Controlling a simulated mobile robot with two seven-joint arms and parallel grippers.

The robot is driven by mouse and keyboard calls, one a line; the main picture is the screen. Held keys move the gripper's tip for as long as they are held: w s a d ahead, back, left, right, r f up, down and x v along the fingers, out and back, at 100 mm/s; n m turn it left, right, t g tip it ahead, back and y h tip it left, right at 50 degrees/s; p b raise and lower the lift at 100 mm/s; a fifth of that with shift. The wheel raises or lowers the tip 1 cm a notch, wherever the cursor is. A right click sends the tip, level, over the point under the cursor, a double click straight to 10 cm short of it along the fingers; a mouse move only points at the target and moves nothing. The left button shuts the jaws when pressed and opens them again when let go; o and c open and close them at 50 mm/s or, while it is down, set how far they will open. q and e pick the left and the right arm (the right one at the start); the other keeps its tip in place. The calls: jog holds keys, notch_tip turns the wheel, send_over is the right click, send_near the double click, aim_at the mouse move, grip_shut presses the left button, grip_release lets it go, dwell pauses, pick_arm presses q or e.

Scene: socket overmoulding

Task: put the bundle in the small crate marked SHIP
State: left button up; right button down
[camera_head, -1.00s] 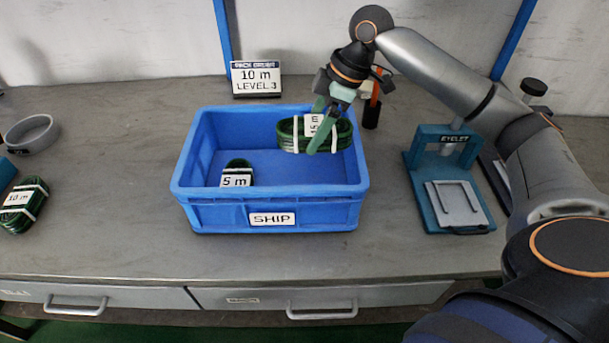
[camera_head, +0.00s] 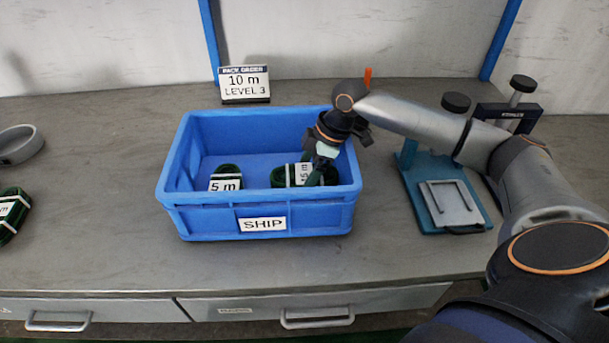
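The small blue crate marked SHIP (camera_head: 186,218) stands on the bench. My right gripper (camera_head: 316,176) reaches down inside its right part, with its fingers on a green cable bundle (camera_head: 285,177) with white ties. The fingers look shut on it. The bundle's white tag is turned sideways and hard to read. The bundle is low in the crate; I cannot tell whether it touches the floor. Another green bundle tagged 5 m (camera_head: 226,176) lies in the crate's left part. My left gripper is not in view.
A sign (camera_head: 245,84) behind the crate reads PACK ORDER, 10 m, LEVEL 3. A teal eyelet press (camera_head: 428,215) stands to the right. A green bundle (camera_head: 10,214) and a grey ring (camera_head: 20,145) sit at the left edge. The bench before the crate is clear.

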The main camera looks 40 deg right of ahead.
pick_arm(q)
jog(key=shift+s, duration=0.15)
pick_arm(e)
jog(key=shift+c, duration=1.1)
grip_release()
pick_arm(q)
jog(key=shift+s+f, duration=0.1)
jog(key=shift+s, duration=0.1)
pick_arm(e)
jog(key=shift+o, duration=1.1)
jog(key=p+v, duration=0.2)
jog(key=v, duration=0.9)
jog(key=shift+r, duration=0.25)
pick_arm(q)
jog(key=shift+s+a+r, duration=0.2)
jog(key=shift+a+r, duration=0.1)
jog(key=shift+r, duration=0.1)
pick_arm(e)
jog(key=shift+s+d+r, duration=0.1)
jog(key=shift+d+r, duration=0.05)
jog(key=shift+r, duration=0.1)
